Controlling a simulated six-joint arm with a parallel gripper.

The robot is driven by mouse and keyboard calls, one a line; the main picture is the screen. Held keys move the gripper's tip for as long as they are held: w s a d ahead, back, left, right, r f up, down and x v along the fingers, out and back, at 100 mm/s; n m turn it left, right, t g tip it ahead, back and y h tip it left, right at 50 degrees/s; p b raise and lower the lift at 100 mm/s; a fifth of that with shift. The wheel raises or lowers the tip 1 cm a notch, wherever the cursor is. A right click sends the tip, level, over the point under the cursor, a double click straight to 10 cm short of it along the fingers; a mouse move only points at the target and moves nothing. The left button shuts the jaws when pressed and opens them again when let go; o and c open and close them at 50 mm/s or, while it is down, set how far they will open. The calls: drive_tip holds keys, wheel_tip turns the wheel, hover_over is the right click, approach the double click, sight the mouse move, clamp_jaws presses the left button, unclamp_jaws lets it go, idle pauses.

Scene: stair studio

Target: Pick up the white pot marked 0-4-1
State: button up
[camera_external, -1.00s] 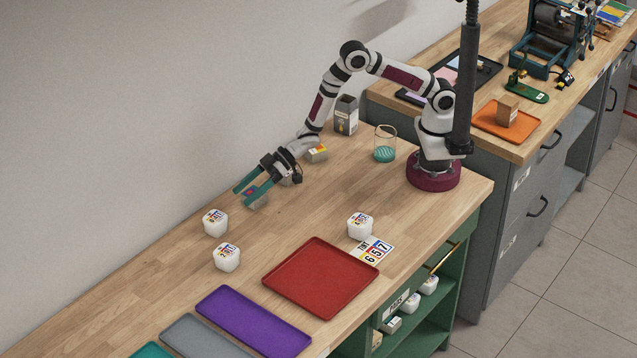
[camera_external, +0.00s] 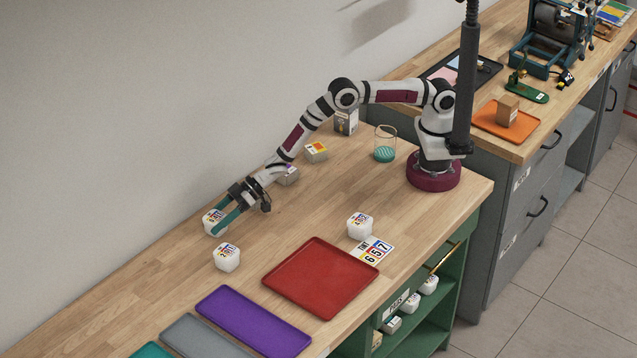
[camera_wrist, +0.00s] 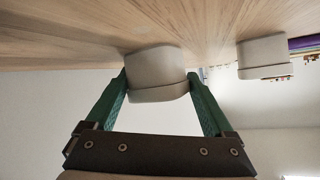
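My gripper (camera_external: 217,219) is low at the left of the bench. Its two teal fingers are apart, on either side of a white pot (camera_external: 208,221) with a printed lid. In the wrist view this pot (camera_wrist: 157,70) sits between the fingertips (camera_wrist: 157,82), very close to both; contact is unclear. A second white pot (camera_external: 227,260) stands just in front of it, and a third (camera_external: 360,229) stands by the red tray. The lid markings are too small to read surely, so I cannot tell which is 0-4-1.
A red tray (camera_external: 320,280), a purple tray (camera_external: 252,322) and a grey tray (camera_external: 200,338) lie in front. A TINT card (camera_external: 373,251) lies by the third pot.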

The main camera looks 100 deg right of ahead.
drive_tip(key=c, duration=0.7)
